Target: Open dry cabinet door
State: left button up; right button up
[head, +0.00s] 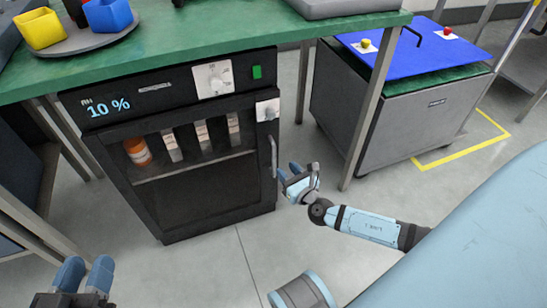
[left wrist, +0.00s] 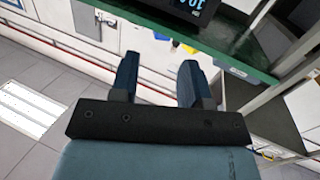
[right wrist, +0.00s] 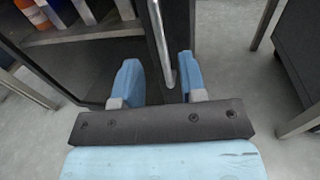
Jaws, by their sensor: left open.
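The black dry cabinet (head: 205,205) stands under the green bench with its glass door shut. Its front shows a "10 %" readout. The upright metal handle (head: 273,157) is at the door's right edge. My right gripper (head: 291,176) is open just right of the handle. In the right wrist view the handle (right wrist: 160,45) shows between the two fingers of my right gripper (right wrist: 162,78), its lower end near the fingertips; I cannot tell whether they touch. My left gripper (head: 86,270) is open and empty at the lower left, away from the cabinet.
An orange-capped bottle (head: 137,151) and several pale packs (head: 203,134) stand on the shelf behind the door. A bench leg (head: 376,105) and a grey cart with a blue top (head: 415,60) stand to the right. The floor before the cabinet (head: 215,265) is clear.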

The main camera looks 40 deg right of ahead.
aim_at(275, 156)
jog(key=w+b, duration=0.1)
jog(key=w, duration=0.5)
jog(key=shift+w+d+f, duration=0.1)
jog(key=shift+w, duration=0.15)
pick_arm(q)
jog(key=shift+w+a+r+m+t, duration=0.2)
jog(key=shift+w+a+m+t, duration=0.1)
jog(key=shift+w+m, duration=0.3)
pick_arm(e)
jog(key=shift+w, duration=0.75)
jog(key=shift+c, duration=0.5)
pick_arm(q)
jog(key=shift+s, duration=0.1)
pick_arm(e)
grip_shut()
